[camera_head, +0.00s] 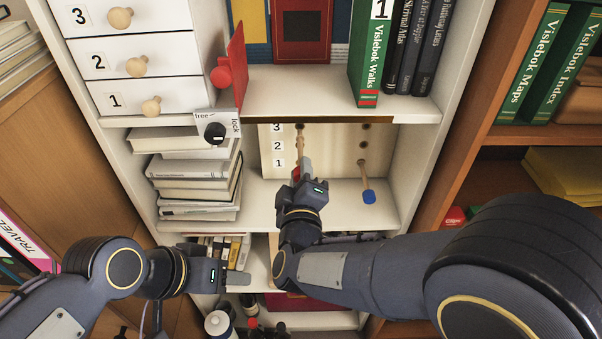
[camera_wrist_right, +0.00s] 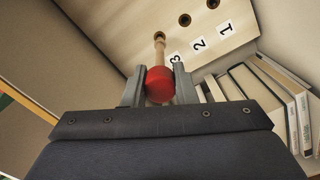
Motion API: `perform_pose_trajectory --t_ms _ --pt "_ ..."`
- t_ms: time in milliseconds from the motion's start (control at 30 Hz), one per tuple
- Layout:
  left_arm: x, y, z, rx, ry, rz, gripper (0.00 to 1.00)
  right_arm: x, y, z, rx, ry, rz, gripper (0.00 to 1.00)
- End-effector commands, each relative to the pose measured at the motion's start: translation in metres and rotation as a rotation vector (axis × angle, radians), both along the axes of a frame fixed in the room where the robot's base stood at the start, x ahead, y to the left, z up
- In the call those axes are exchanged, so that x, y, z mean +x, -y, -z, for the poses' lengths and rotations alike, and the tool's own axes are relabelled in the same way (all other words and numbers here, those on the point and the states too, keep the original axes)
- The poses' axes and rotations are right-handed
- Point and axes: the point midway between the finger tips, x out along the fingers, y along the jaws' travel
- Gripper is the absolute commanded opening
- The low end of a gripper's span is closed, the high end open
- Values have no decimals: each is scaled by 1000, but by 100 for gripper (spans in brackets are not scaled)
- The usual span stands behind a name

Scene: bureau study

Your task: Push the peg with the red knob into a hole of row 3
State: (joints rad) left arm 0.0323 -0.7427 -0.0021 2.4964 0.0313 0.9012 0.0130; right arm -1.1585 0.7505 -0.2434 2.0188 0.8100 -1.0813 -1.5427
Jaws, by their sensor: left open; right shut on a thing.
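The peg with the red knob (camera_wrist_right: 160,85) is between the fingers of my right gripper (camera_wrist_right: 158,88), which is shut on the knob. In the head view the right gripper (camera_head: 307,172) is in the middle shelf compartment and partly covers the red knob (camera_head: 295,173). The pale shaft (camera_wrist_right: 160,50) points at the cream board (camera_head: 344,157). Its far end meets the board at the row 3 hole, level with the label 3 (camera_wrist_right: 175,59); I cannot tell how deep it sits. My left gripper (camera_head: 238,277) is open and empty, low in front of the shelf.
A peg with a blue knob (camera_head: 369,197) sticks out of the board's right column, at row 1. Stacked books (camera_head: 198,180) stand left of the board. Above are a free/lock dial (camera_head: 215,131) and an open red door (camera_head: 233,75). The shelf floor is otherwise clear.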

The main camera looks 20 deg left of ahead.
Motion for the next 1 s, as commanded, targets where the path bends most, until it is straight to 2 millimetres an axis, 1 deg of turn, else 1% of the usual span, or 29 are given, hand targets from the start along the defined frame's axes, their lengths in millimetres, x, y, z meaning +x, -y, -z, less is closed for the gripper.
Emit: perform_pose_trajectory --t_ms 1000 --pt "0 0 -5 0 0 0 51 24 -7 -1 0 0 1 2"
